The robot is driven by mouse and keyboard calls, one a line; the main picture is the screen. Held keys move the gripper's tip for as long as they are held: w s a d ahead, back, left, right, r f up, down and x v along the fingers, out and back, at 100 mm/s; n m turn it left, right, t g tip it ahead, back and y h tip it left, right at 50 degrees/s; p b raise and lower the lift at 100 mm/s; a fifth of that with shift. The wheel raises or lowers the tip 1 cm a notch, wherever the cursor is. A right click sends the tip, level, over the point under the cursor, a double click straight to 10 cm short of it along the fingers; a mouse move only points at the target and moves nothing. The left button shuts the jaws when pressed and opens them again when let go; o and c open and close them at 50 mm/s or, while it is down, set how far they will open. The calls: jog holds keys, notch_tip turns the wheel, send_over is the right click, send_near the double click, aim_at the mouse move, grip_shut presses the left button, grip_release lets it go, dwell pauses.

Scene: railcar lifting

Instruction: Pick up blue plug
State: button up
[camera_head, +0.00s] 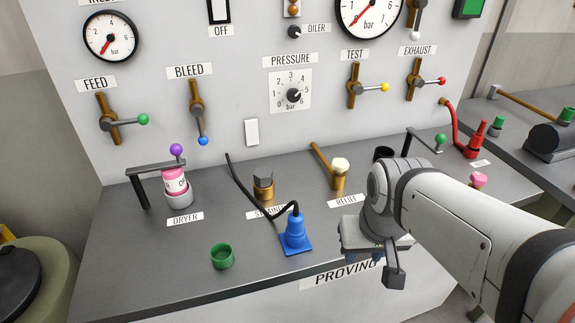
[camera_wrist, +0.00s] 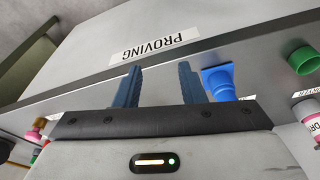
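The blue plug (camera_head: 296,235) stands upright on its square base near the front of the grey bench, with a black cable leaving its top and curving back to the panel. It also shows in the wrist view (camera_wrist: 219,82), to the right of my right-hand finger and apart from it. My gripper (camera_head: 363,259) is to the right of the plug, by the bench's front edge, its blue fingers partly hidden in the head view. In the wrist view my gripper (camera_wrist: 160,68) has its fingers spread with nothing between them.
A green ring (camera_head: 222,256) sits left of the plug. Behind stand the strainer fitting (camera_head: 264,188), the relief fitting (camera_head: 339,175) with its brass handle and the dryer (camera_head: 176,188) with its bracket. The PROVING label (camera_head: 345,273) is on the front edge. The bench's left front is clear.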

jog(key=shift+o, duration=0.2)
jog(key=shift+d, duration=0.1)
jog(key=shift+o, duration=0.8)
jog(key=shift+w+r, duration=0.1)
jog(key=shift+r, duration=0.05)
jog(key=shift+o, duration=1.3)
jog(key=w+a+r+g+p, duration=0.1)
jog(key=w+a+r+p, duration=0.4)
jog(key=w, duration=0.2)
jog(key=shift+m+p, duration=0.4)
jog(key=g+p, duration=0.2)
jog(key=p, duration=0.1)
send_over(296, 207)
jog(key=shift+s+r+m, duration=0.2)
jog(key=shift+r+m, duration=0.1)
jog(key=shift+r, duration=0.15)
jog(key=shift+w+a+f, duration=0.1)
jog(key=shift+a+f, duration=0.1)
jog(key=shift+a, duration=0.05)
jog(key=shift+d+f+p, duration=0.15)
jog(key=shift+f+p, duration=0.25)
jog(key=shift+f, duration=1.5)
jog(key=shift+d+f+p, duration=0.1)
jog(key=shift+f+p, duration=0.3)
jog(key=shift+f, duration=1.45)
